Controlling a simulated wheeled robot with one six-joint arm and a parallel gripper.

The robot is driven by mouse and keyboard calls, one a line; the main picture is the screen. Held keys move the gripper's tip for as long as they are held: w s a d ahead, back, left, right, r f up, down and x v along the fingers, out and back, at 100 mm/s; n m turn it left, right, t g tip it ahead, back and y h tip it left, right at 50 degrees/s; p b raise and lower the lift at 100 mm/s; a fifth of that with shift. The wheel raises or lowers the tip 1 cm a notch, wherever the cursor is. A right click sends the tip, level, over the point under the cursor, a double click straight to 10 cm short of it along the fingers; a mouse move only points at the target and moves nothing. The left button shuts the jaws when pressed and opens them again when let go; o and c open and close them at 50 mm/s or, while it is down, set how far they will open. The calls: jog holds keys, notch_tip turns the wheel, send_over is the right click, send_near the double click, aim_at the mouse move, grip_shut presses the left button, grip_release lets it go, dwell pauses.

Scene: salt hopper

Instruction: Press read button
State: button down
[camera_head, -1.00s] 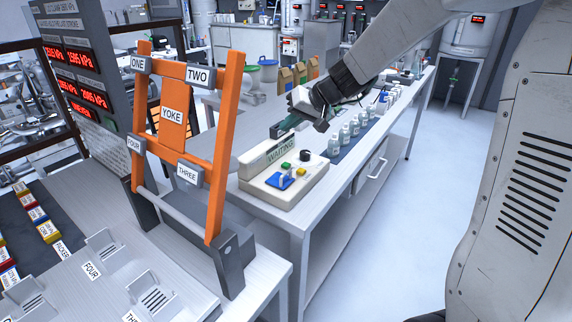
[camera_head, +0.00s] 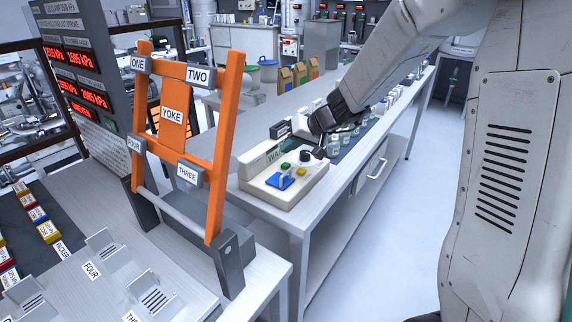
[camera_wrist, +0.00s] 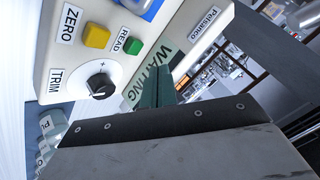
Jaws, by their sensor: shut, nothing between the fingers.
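The white instrument box (camera_head: 262,192) sits on the bench in the head view, with its sloped panel facing up. The green READ button (camera_wrist: 133,47) is at upper left in the wrist view and small in the head view (camera_head: 285,165). Beside it are the yellow ZERO button (camera_wrist: 96,36) and the black TRIM knob (camera_wrist: 101,85). The display (camera_wrist: 150,72) reads WAITING and is partly hidden by my gripper. My gripper (camera_wrist: 156,84) is shut and empty, its green fingers in front of the display. In the head view my gripper (camera_head: 320,150) is by the box's right end, above the knob.
A blue pad (camera_head: 280,181) is at the panel's front. Several white-capped bottles (camera_head: 347,138) stand right of the box. The orange yoke frame (camera_head: 222,150) rises in the foreground left of the box. Paper bags (camera_head: 285,79) and bins stand behind the bench.

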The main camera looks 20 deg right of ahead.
jog(key=shift+f, duration=1.05)
dwell(1.3)
jog(key=shift+f, duration=0.4)
jog(key=shift+f, duration=0.55)
dwell(0.6)
jog(key=shift+r, duration=0.95)
notch_tip(320, 180, up, 5)
jog(key=shift+r, duration=0.1)
dwell(0.5)
